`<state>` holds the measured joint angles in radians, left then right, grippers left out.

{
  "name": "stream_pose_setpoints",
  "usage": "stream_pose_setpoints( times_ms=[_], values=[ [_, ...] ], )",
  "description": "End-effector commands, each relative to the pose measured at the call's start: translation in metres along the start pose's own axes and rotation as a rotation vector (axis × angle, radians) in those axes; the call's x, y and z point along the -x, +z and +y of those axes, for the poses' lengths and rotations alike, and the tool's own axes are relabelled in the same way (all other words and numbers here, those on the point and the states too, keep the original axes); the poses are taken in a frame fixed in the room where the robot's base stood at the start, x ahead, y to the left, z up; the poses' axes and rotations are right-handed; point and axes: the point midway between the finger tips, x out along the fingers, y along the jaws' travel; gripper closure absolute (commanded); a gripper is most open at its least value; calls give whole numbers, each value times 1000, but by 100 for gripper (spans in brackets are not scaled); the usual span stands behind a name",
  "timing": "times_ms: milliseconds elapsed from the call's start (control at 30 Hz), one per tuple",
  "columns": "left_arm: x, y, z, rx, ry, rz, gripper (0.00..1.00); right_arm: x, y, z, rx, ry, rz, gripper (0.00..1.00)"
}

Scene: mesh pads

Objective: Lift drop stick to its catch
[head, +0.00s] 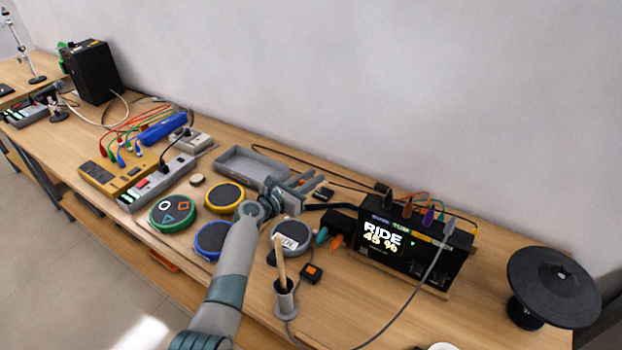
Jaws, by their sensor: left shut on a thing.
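A pale wooden stick (279,252) stands, slightly tilted, in a grey cup (285,298) at the front of the bench; I cannot tell whether it is the drop stick. My left gripper (308,184) is behind the stick, just right of the grey tray, apart from the stick. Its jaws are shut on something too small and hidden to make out. I cannot identify the catch. My right gripper is not in view.
Round mesh pads, green (173,213), yellow (225,197) and blue (213,240), lie left of my arm. A black unit reading RIDE 45 % (400,250) stands right, with cables. A black round pad (553,287) is at far right. The tray (240,164) looks empty.

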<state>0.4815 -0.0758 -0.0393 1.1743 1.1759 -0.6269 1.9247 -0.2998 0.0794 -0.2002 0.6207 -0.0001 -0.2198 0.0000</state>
Motion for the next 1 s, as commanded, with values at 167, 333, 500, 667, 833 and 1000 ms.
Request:
stream_pose_setpoints(
  times_ms=[167, 333, 500, 667, 833, 1000],
  values=[
    [-1, 0, 0, -2, 0, 0, 100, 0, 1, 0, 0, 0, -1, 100],
    [0, -1, 0, -2, 0, 1, 100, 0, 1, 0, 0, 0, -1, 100],
    [0, -1, 0, -2, 0, 2, 100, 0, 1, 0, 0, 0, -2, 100],
    [0, -1, -1, -2, -1, 2, 100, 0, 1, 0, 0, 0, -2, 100],
    [0, -2, -1, -2, -1, 3, 100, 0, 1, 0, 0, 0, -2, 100],
    [0, -2, -1, -2, -1, 4, 74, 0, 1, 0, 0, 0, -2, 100]
  ],
)
